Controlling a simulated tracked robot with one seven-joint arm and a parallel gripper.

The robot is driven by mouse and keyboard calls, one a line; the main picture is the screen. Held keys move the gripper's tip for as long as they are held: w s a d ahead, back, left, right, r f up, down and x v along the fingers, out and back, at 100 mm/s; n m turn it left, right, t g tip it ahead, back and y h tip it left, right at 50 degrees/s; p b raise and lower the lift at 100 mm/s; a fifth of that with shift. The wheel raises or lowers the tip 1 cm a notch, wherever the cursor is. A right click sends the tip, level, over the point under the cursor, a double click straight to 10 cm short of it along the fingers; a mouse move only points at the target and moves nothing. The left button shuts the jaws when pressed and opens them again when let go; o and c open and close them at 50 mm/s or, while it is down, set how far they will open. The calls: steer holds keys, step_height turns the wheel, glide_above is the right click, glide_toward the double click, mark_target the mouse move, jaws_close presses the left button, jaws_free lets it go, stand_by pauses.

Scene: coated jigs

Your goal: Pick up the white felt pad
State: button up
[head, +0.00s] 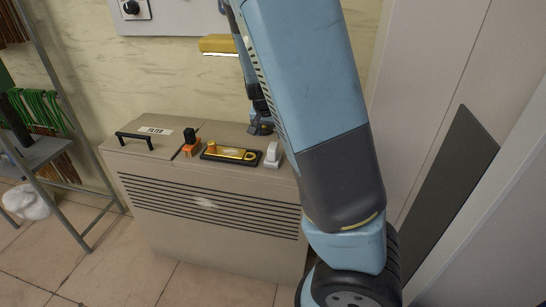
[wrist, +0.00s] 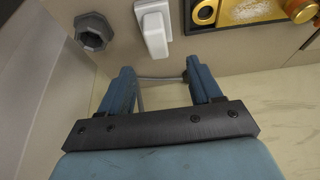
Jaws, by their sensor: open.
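A white block-like piece (head: 272,155), which I take for the felt pad, lies on top of the beige cabinet, just right of the black tray. It also shows at the top of the wrist view (wrist: 153,28), with a raised narrower part. My gripper (head: 260,128) is low over the back of the cabinet top, behind the white piece. In the wrist view my gripper (wrist: 165,82) has its two blue fingers apart, with nothing between them. The white piece is beyond the fingertips and not touched.
The black tray (head: 205,155) holds a gold plate with a whitish patch (wrist: 245,10). An orange piece with a black top (head: 190,143) stands left of it. A yellow lamp (head: 218,44) hangs above the beige cabinet (head: 220,235).

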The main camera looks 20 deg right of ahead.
mark_target(273, 146)
steer(key=shift+x, duration=2.45)
steer(key=shift+w+d+f, duration=0.1)
steer(key=shift+d+f, duration=0.1)
steer(key=shift+f, duration=0.45)
steer(key=shift+d+f, duration=0.15)
steer(key=shift+f, duration=0.5)
steer(key=shift+x, duration=1.25)
jaws_close()
